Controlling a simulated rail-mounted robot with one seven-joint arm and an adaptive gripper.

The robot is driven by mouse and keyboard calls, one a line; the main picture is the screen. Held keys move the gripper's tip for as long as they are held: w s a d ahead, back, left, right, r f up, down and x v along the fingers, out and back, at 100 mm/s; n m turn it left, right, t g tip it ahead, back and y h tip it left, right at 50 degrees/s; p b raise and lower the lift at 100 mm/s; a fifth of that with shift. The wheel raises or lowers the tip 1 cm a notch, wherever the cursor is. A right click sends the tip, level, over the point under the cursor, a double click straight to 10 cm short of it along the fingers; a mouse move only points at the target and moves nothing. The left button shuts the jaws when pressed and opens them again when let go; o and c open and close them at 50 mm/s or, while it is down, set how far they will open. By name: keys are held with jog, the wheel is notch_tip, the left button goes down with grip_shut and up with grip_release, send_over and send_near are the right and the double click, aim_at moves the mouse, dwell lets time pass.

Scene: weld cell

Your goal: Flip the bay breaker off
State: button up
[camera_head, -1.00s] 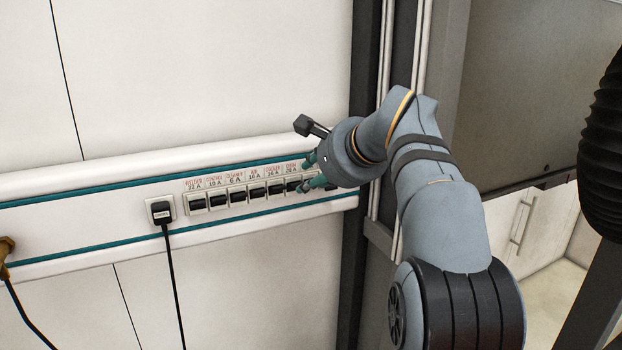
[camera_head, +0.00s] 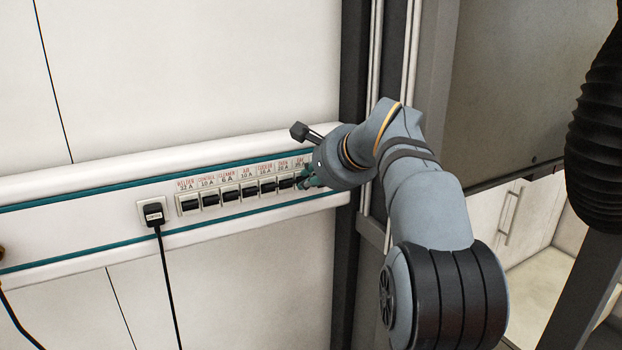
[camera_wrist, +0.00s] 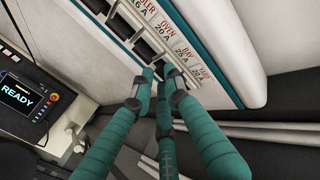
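A row of black rocker breakers (camera_head: 232,196) is set in a white wall trunking with printed labels above. In the wrist view the labels read OVEN 20 A, BAY 25 A (camera_wrist: 182,54) and one further, unclear label. My gripper (camera_head: 306,180) is at the right end of the row, its teal fingers pointing at the panel. In the wrist view the fingertips (camera_wrist: 160,75) are close together, by the breakers beneath the OVEN and BAY labels. The fingers hide the bay breaker, so its position and any contact cannot be seen.
A black plug with a cable (camera_head: 154,214) sits left of the breakers. A dark upright post (camera_head: 349,240) stands just right of the trunking. A panel with a READY screen (camera_wrist: 25,95) shows in the wrist view. A black ribbed hose (camera_head: 595,140) hangs at far right.

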grip_shut()
jog(key=shift+f, duration=0.1)
jog(key=f+t+b, duration=0.1)
jog(key=b, duration=0.5)
jog(key=shift+s+y, duration=0.1)
jog(key=shift+y, duration=0.2)
jog(key=shift+r, duration=0.25)
jog(key=o, duration=0.6)
grip_release()
jog(key=shift+r, duration=0.1)
